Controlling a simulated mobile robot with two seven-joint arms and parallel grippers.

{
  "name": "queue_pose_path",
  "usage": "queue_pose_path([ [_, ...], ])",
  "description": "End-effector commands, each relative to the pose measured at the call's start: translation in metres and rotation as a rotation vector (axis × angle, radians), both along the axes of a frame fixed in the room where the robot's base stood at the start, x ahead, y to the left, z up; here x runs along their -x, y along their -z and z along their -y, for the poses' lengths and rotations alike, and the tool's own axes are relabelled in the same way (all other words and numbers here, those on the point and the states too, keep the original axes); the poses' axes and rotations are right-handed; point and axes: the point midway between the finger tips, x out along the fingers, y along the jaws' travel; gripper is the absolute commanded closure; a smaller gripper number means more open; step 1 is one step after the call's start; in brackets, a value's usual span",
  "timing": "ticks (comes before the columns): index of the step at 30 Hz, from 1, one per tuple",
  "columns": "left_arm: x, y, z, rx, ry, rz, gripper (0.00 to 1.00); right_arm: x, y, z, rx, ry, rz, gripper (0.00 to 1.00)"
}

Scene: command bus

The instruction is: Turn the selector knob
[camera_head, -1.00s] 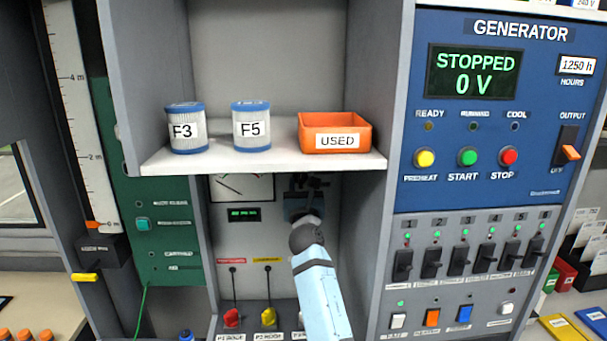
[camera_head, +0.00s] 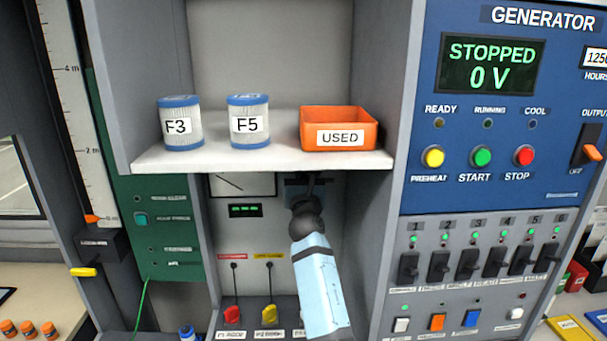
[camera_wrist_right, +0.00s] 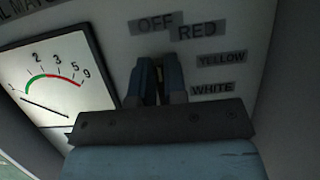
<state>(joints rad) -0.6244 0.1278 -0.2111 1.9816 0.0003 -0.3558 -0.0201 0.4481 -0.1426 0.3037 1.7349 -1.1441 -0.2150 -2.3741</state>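The selector knob (camera_wrist_right: 159,86) is mostly hidden between the fingers of my right gripper (camera_wrist_right: 158,78) in the right wrist view; only a thin dark sliver shows. The fingers are close together, one on each side of it. Labels OFF (camera_wrist_right: 154,24), RED (camera_wrist_right: 197,29), YELLOW (camera_wrist_right: 221,59) and WHITE (camera_wrist_right: 212,88) lie above and to the right of the fingers. In the head view, my right gripper (camera_head: 306,186) reaches under the shelf to the back panel, and my arm hides the knob. My left gripper is out of view.
A white shelf (camera_head: 262,158) overhangs my right gripper, bearing two filter canisters, F3 (camera_head: 181,140) and F5 (camera_head: 248,112), and an orange USED bin (camera_head: 338,118). A meter (camera_wrist_right: 55,78) is left of the fingers.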

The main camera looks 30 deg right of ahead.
Motion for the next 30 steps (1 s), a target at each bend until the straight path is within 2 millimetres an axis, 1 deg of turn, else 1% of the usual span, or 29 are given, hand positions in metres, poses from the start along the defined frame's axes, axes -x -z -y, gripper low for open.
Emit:
queue_pose_path([
  [8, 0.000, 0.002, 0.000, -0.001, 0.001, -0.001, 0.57, 0.000, 0.001, 0.000, -0.006, 0.000, 0.003, 1.00],
  [14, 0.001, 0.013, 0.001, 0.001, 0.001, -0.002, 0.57, 0.000, 0.003, 0.001, -0.053, 0.001, 0.034, 1.00],
  [20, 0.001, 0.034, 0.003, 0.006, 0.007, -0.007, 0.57, 0.001, 0.005, 0.002, -0.163, 0.001, 0.104, 1.00],
  [24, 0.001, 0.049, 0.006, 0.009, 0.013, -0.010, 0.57, 0.002, 0.006, 0.003, -0.270, -0.001, 0.169, 1.00],
  [30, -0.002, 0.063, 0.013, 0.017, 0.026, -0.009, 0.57, 0.003, 0.005, 0.004, -0.433, -0.001, 0.268, 1.00],
])
